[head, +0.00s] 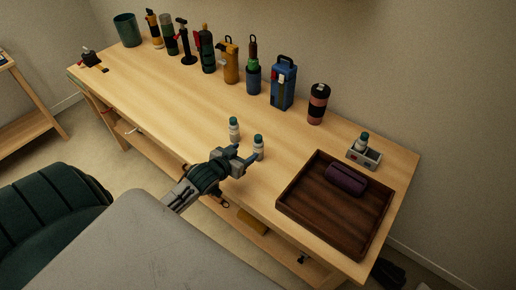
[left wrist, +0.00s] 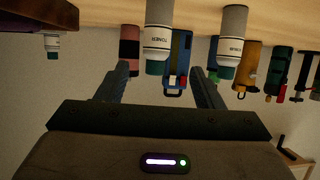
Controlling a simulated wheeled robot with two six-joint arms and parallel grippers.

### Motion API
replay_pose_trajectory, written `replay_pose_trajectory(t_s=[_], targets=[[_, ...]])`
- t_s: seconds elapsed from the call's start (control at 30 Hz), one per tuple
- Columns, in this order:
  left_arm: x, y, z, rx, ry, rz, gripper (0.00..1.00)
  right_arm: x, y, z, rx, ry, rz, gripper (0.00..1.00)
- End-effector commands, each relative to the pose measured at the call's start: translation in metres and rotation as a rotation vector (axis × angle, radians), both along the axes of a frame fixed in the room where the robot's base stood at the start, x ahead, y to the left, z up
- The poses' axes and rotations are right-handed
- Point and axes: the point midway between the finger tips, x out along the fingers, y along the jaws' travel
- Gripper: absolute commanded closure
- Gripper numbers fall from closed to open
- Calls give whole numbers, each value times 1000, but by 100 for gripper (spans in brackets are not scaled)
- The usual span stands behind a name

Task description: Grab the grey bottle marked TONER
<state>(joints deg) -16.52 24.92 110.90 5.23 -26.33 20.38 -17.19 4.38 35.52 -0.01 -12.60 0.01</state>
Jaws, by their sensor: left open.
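A grey bottle with a white label and teal cap (head: 258,146) stands on the workbench just beyond my left gripper (head: 245,157). In the upside-down left wrist view its label reads TONER, and this bottle (left wrist: 157,38) appears between my two fingers (left wrist: 162,85), which are open and empty. A similar bottle (head: 234,128) stands to its left; in the left wrist view this second bottle (left wrist: 231,45) is outside the fingers and its lettering is hard to read. A third similar bottle (head: 362,141) stands in a small grey caddy (head: 373,158). My right gripper is not in view.
A dark wooden tray (head: 300,202) with a purple case (head: 346,180) lies to the right. A pink-and-black bottle (head: 318,103), a blue container (head: 284,84) and several other items line the wall side. The bench's left middle (head: 150,90) is clear.

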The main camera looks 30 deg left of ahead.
Motion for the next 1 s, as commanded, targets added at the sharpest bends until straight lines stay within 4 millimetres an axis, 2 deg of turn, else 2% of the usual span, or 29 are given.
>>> replay_pose_trajectory(t_s=[0.2,0.47,0.7,1.0], targets=[[30,-1,-11,-3,1,2,39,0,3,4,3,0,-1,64],[47,-2,-19,-2,2,2,39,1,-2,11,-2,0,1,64],[75,-4,-35,-2,2,2,39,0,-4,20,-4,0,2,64],[83,-4,-40,0,2,0,39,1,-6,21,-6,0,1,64]])
